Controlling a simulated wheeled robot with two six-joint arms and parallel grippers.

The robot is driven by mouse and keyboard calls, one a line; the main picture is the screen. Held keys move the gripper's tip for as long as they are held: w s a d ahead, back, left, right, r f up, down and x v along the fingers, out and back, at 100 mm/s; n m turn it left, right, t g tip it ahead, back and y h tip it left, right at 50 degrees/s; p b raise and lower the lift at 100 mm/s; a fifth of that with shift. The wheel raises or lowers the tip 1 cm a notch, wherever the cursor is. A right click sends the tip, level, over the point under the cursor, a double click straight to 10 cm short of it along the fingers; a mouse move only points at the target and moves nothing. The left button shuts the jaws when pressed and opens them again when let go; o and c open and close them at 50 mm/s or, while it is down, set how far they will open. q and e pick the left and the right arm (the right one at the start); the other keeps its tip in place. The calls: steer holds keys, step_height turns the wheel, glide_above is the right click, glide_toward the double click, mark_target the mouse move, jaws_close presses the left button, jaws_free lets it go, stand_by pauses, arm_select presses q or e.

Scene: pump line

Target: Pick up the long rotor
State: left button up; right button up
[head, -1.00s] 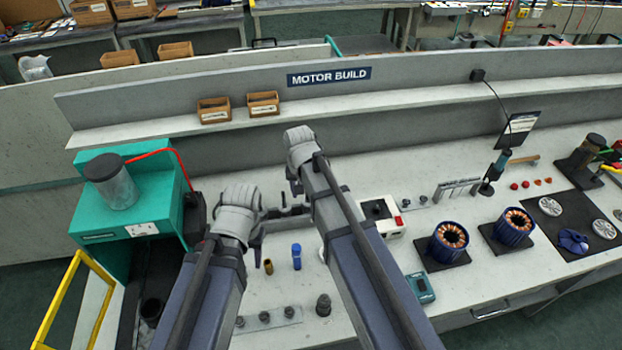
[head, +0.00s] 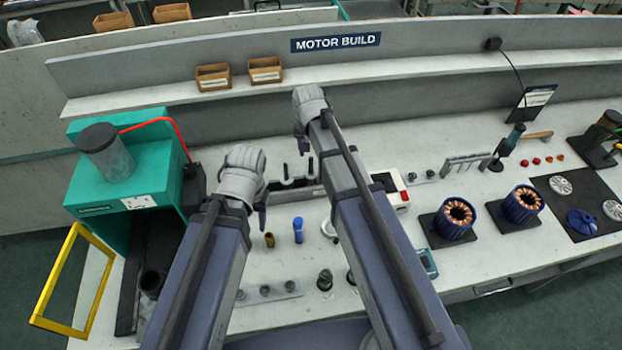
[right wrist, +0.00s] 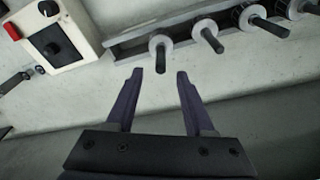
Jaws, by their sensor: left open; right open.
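I cannot tell for sure which piece is the long rotor. Several dark shafts with pale round collars, the nearest a shaft (right wrist: 160,58), stick out along a grey rack (right wrist: 135,40) at the top of the right wrist view. The rack (head: 308,191) also shows in the head view, partly hidden by my right arm. My right gripper (right wrist: 170,72) is open and empty, its fingertips close to the nearest shaft in the picture; contact is not visible. It points down behind the rack in the head view (head: 304,146). My left gripper (head: 262,218) is open and empty, left of the rack.
A white box with a black knob (right wrist: 48,45) stands beside the rack. A blue cylinder (head: 298,230), a brass cylinder (head: 269,240) and a plate with knobs (head: 284,290) lie nearer me. A teal machine (head: 105,192) stands left. Two copper-wound stators (head: 455,218) stand right.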

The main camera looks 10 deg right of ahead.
mark_target(311, 159)
steer(key=shift+w+f+b, duration=0.1)
steer(key=shift+f+b, duration=2.55)
steer(key=shift+f, duration=0.05)
steer(key=shift+r, duration=0.1)
steer(key=shift+c, duration=0.2)
jaws_close()
